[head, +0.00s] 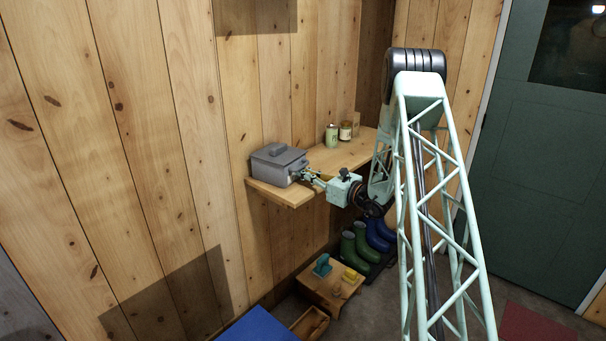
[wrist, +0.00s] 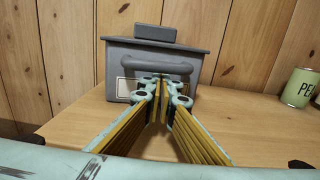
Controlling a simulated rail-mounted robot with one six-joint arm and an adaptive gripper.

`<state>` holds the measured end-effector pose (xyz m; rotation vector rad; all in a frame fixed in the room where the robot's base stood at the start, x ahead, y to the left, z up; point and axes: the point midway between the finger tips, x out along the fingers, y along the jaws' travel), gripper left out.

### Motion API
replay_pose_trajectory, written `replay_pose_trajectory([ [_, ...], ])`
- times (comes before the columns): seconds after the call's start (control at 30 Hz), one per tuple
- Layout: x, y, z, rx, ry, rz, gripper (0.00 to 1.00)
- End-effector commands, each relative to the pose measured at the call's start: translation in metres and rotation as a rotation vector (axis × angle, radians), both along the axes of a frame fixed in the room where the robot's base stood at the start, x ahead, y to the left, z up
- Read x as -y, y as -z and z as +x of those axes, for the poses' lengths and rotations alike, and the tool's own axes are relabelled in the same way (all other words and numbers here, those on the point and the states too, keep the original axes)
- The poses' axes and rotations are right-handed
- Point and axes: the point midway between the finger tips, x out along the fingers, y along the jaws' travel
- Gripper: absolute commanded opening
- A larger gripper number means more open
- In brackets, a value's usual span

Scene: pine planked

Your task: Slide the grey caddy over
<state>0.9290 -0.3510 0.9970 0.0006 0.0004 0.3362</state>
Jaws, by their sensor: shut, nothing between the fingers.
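The grey caddy (head: 278,164) stands upright at the left end of a wooden wall shelf (head: 292,196) in the head view. In the wrist view the grey caddy (wrist: 203,53) shows its lid, front handle and a pale label partly hidden by my fingers. My gripper (head: 305,175) is at the caddy's right-hand side in the head view. In the wrist view my gripper (wrist: 160,80) has its fingertips together in front of the caddy's face, just below the handle. It holds nothing. I cannot tell whether the fingertips touch the caddy.
A green can (head: 331,136) and a brown jar (head: 346,131) stand farther along the shelf, near the wall; the can (wrist: 298,88) is at the wrist view's right edge. The shelf between caddy and can is clear. Boots (head: 358,248) and a small bench (head: 328,285) are below.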

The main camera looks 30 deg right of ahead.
Motion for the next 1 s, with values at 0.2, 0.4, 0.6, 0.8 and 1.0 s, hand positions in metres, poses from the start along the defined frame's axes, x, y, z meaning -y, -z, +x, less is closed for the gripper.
replay_pose_trajectory([
  [0.2, 0.001, -0.001, -0.007, 0.001, -0.001, -0.001, 0.0],
  [0.4, 0.005, -0.001, -0.024, 0.002, -0.003, 0.0, 0.0],
  [0.6, 0.012, -0.001, -0.049, -0.002, -0.005, 0.002, 0.0],
  [0.8, 0.022, -0.001, -0.076, 0.0, -0.005, 0.001, 0.0],
  [1.0, 0.031, -0.001, -0.101, 0.001, -0.005, 0.001, 0.0],
])
